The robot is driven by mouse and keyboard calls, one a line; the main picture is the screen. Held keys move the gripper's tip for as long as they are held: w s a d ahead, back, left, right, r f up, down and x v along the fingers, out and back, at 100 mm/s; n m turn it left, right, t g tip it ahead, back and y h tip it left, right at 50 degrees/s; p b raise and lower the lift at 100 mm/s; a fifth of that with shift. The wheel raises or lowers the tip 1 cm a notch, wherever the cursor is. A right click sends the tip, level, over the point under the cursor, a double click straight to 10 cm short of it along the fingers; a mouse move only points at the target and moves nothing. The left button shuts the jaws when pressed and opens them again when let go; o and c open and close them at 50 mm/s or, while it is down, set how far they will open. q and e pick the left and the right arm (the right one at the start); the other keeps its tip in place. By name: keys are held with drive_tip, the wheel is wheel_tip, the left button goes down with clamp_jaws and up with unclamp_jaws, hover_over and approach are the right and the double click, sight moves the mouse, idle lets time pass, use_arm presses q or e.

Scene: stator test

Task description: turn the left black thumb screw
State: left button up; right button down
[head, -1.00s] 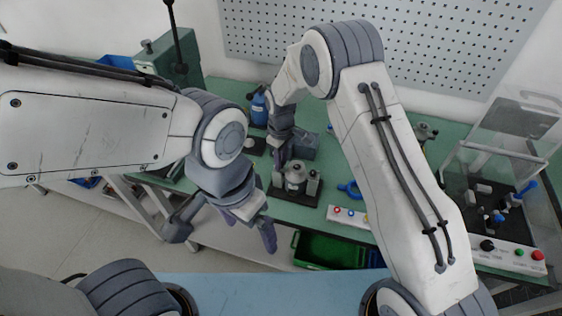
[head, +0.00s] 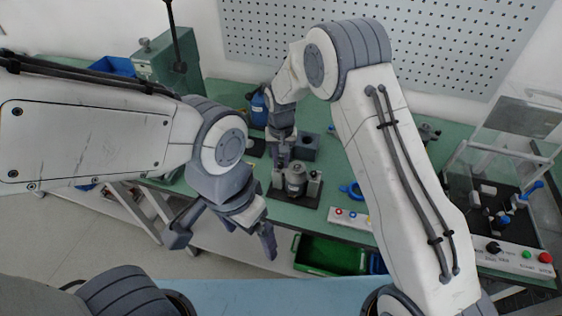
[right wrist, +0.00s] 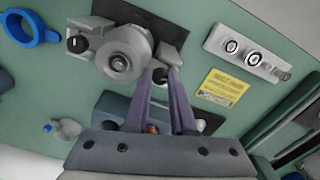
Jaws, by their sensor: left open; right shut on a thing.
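A fixture with a round metal part (head: 296,183) stands on a black base plate (head: 304,202) on the green bench; it also shows in the right wrist view (right wrist: 125,48). My right gripper (head: 280,166) reaches down at the fixture's left side. In the right wrist view its fingers (right wrist: 165,82) are closed about the left black thumb screw (right wrist: 160,76), which is partly hidden between them. The other black thumb screw (right wrist: 78,44) is free on the opposite side. My left gripper (head: 222,238) is open and empty, in front of the bench's edge.
A blue ring-shaped thing (head: 352,190) and a button box (head: 349,217) are right of the fixture. A dark block (head: 306,146) and a blue bottle (head: 258,108) stand behind it. A green bin (head: 330,255) is below the bench front. A clear-walled station (head: 500,215) is far right.

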drive_tip(key=m, duration=0.3)
drive_tip(key=shift+m, duration=0.4)
drive_tip(key=m, duration=0.3)
drive_tip(key=shift+m+b, duration=0.3)
drive_tip(key=shift+b, duration=0.1)
drive_tip(key=m, duration=0.6)
drive_tip(key=shift+m, duration=0.3)
drive_tip(key=c, duration=0.7)
unclamp_jaws()
drive_tip(key=shift+r, duration=0.15)
